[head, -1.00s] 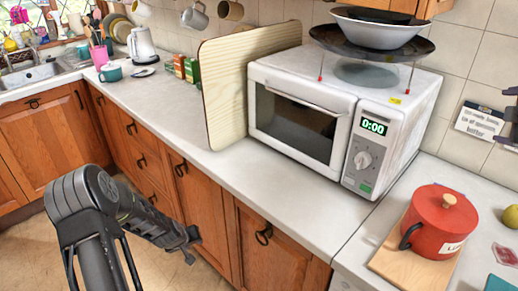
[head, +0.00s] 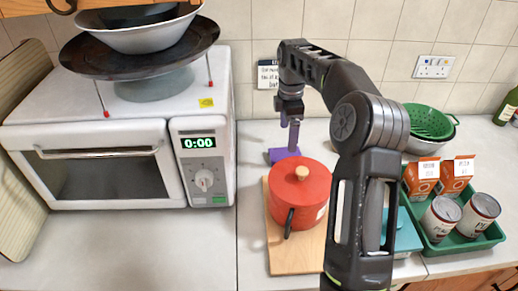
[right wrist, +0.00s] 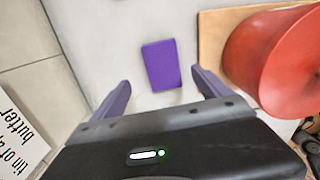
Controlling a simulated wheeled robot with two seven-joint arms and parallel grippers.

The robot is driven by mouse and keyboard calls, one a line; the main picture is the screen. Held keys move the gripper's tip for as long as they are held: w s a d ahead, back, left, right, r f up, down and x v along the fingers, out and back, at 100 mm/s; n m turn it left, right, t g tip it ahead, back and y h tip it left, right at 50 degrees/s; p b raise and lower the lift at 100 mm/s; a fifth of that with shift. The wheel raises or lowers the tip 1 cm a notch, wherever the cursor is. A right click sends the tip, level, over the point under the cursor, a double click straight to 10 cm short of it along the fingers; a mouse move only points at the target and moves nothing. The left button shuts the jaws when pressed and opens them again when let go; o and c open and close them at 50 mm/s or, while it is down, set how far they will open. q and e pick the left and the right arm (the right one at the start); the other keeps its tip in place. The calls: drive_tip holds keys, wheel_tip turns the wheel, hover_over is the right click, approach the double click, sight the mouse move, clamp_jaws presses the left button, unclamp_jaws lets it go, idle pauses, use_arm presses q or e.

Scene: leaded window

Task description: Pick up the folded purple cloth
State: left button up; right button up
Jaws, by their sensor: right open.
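The folded purple cloth (head: 283,155) lies flat on the pale counter behind the red pot, partly hidden by my gripper in the head view. In the right wrist view the cloth (right wrist: 161,65) is a small purple rectangle. My right gripper (head: 294,146) points down just above it; its purple fingers are apart. In the right wrist view my right gripper (right wrist: 160,80) is open and empty, with the cloth ahead, between the lines of its fingers and not touching them. My left gripper is not in view.
The red pot (head: 299,195) on its wooden board (head: 296,263) stands close beside the cloth. The white microwave (head: 110,150) is to the left. A green tray (head: 462,244) with tins and cartons and a green colander (head: 428,122) are to the right. The tiled wall is behind.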

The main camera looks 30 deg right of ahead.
sight(286, 154)
drive_tip(key=shift+a, duration=0.3)
drive_tip(key=shift+s+d+r, duration=0.1)
drive_tip(key=shift+s, duration=0.05)
drive_tip(key=shift+f, duration=1.35)
drive_tip(key=shift+f+p, duration=0.55)
wheel_tip(286, 154, down, 4)
drive_tip(key=shift+r+p, duration=0.25)
drive_tip(key=shift+p, duration=0.3)
drive_tip(key=shift+f, duration=0.3)
